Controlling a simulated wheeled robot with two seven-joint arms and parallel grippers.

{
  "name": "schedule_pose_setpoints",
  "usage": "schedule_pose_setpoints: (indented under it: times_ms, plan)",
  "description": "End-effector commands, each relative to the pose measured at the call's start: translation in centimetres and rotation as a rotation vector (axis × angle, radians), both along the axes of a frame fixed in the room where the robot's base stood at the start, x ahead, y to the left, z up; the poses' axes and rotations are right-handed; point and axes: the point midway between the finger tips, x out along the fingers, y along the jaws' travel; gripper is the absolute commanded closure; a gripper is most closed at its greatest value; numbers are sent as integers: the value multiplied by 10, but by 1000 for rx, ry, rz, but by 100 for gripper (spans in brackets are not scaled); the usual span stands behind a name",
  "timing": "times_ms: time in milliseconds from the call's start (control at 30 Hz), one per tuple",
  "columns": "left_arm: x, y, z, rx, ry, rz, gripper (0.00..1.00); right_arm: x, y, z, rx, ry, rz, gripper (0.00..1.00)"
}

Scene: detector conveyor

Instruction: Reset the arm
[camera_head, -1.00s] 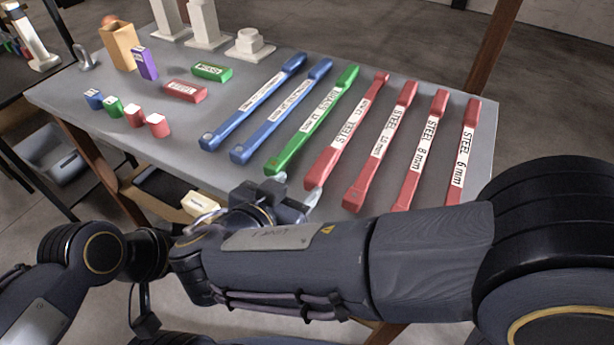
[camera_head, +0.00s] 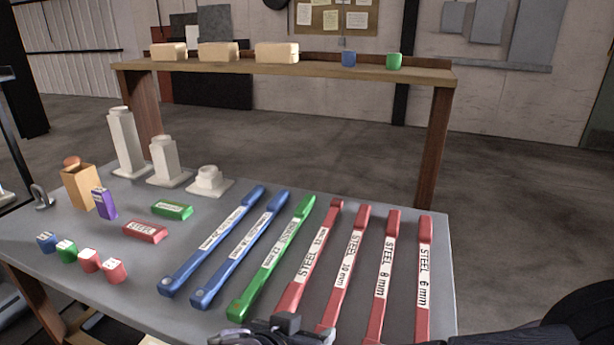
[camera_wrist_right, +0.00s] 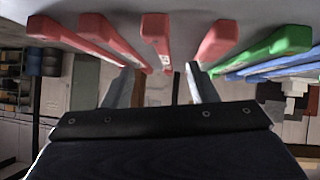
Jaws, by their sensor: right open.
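Beyond the fingers are the ends of the red bars (camera_wrist_right: 155,30), the green bar (camera_wrist_right: 280,42) and the blue bars (camera_wrist_right: 290,65). In the head view the red bars (camera_head: 380,275), green bar (camera_head: 272,257) and blue bars (camera_head: 212,240) lie in a row on the grey table (camera_head: 60,215). My left gripper is out of view.
White stepped posts (camera_head: 125,145), a tan box (camera_head: 80,187), a purple block (camera_head: 104,203) and small coloured blocks (camera_head: 145,231) stand on the table's left part. A wooden shelf (camera_head: 320,68) with pale blocks (camera_head: 277,52) stands behind. Floor between them is clear.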

Motion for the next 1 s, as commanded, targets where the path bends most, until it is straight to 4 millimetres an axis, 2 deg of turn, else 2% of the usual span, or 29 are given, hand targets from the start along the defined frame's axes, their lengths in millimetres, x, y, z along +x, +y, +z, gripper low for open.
schedule_pose_setpoints:
  times_ms: [33, 100, 200, 333, 400, 500, 600, 800, 1000]
  plan:
    - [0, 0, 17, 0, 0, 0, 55, 5, -44, 13, 13, 119, -41, 48]
    - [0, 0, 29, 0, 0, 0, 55, -2, -93, 13, 43, 298, -46, 48]
    - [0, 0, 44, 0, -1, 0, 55, -24, -147, 11, 138, 497, -9, 48]
    - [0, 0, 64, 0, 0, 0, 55, -61, -191, 15, 321, 633, 84, 48]
    - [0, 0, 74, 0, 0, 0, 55, -80, -204, 20, 425, 638, 148, 48]
    - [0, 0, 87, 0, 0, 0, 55, -100, -213, 29, 540, 576, 231, 48]
    - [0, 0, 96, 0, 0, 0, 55, -111, -216, 38, 601, 481, 288, 48]
    - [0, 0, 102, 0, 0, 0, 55, -117, -217, 47, 627, 359, 339, 48]
    - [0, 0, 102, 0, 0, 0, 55, -117, -217, 47, 625, 349, 348, 48]
